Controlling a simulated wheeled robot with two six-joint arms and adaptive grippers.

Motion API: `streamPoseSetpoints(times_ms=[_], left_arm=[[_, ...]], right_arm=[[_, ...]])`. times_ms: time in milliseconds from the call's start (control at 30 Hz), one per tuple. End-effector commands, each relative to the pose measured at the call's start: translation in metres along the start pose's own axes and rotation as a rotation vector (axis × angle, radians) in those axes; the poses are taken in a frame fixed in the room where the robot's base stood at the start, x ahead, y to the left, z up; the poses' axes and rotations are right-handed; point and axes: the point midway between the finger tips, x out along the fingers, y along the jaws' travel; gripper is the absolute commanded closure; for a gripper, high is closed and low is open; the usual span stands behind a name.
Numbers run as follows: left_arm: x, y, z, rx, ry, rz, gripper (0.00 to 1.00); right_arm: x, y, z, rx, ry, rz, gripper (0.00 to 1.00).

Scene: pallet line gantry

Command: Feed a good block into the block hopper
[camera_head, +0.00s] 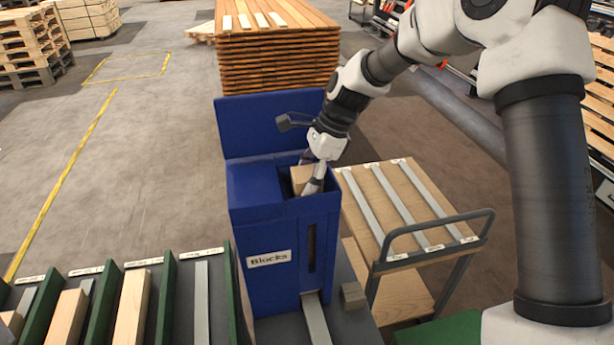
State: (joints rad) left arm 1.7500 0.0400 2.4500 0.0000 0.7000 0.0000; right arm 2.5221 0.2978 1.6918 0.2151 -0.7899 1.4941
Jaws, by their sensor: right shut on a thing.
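The block hopper (268,231) is a blue box labelled "Blocks", with a tall back panel and an open top at its right side. My right gripper (308,183) reaches down into that opening and is shut on a light wooden block (299,176). The block is at the mouth of the hopper, partly hidden by the gripper and the hopper walls. Whether it touches anything inside cannot be told. Another small block (353,295) lies on the grey surface by the hopper's lower right side. My left gripper does not show.
Green-walled slots (158,300) with wooden and grey pieces stand at the lower left. A wooden-topped cart (388,205) with grey strips and a handle is right of the hopper. A stack of orange-brown boards (277,60) stands behind.

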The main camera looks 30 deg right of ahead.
Motion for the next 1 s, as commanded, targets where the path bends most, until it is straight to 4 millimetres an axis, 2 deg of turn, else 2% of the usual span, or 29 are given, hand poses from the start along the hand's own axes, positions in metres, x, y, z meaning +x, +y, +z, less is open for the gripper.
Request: streamPoseSetpoints(times_ms=[533,567,600,633,1000], left_arm=[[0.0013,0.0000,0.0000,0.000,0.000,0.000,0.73],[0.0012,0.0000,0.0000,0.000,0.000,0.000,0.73],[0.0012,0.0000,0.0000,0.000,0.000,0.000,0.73],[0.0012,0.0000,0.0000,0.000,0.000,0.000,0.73],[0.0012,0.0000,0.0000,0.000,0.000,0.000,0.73]], right_arm=[[0.0063,-0.0001,-0.0027,0.001,0.000,0.000,0.77],[0.0061,-0.0001,-0.0026,0.001,0.000,0.000,0.30],[0.0060,0.0000,-0.0025,0.000,0.000,0.000,0.16],[0.0060,0.0000,-0.0025,0.000,0.000,0.000,0.11],[0.0059,0.0000,-0.0025,0.000,0.000,0.000,0.11]])
